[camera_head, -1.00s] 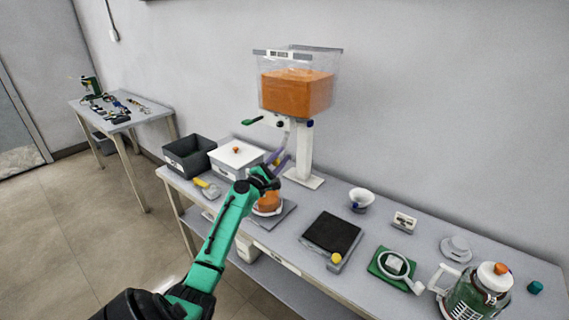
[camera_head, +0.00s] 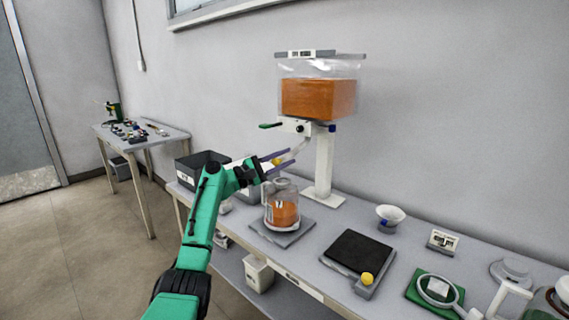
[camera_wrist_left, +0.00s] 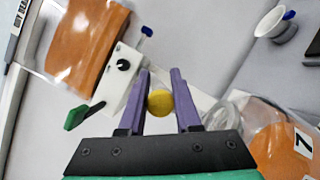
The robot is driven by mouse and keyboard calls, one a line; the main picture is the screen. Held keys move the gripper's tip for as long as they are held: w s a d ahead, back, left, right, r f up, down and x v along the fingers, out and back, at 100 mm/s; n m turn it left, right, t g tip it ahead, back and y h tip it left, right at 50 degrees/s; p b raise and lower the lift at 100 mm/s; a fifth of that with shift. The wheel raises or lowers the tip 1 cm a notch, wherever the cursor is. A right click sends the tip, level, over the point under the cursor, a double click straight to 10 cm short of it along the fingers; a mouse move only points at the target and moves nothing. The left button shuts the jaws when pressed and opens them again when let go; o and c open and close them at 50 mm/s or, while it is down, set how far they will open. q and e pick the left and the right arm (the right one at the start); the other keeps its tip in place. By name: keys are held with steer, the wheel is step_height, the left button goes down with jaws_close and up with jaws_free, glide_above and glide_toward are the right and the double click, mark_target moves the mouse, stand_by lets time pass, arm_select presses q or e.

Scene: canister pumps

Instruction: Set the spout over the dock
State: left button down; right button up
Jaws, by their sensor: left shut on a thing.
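A clear hopper of orange material (camera_head: 318,98) sits on a white stand above the table. A pale spout (camera_head: 299,147) slants down from its white valve block (camera_head: 298,127) toward my left gripper (camera_head: 289,158). The gripper's purple fingers are shut on a yellow knob (camera_wrist_left: 160,102), which shows between them in the left wrist view. How the knob joins the spout is partly hidden. A clear jar with orange contents (camera_head: 284,212) stands on a grey plate (camera_head: 299,232) below the gripper. Which plate is the dock, I cannot tell. My right gripper is not in view.
A black pad (camera_head: 355,250) with a yellow knob lies right of the jar. A white funnel (camera_head: 390,215), a small white gauge (camera_head: 442,241) and a green mat (camera_head: 413,292) stand farther right. A dark bin (camera_head: 198,168) is behind my left arm.

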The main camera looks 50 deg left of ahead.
arm_select(q)
steer(key=c, duration=0.8)
jaws_free()
steer(key=shift+c, duration=0.2)
steer(key=shift+o, duration=1.2)
steer(key=shift+w+a, duration=0.1)
steer(key=shift+a, duration=0.05)
steer(key=shift+a+f, duration=0.1)
steer(key=b+v, duration=0.3)
steer(key=v, duration=1.1)
steer(key=shift+s, duration=0.25)
steer(key=shift+a, duration=0.1)
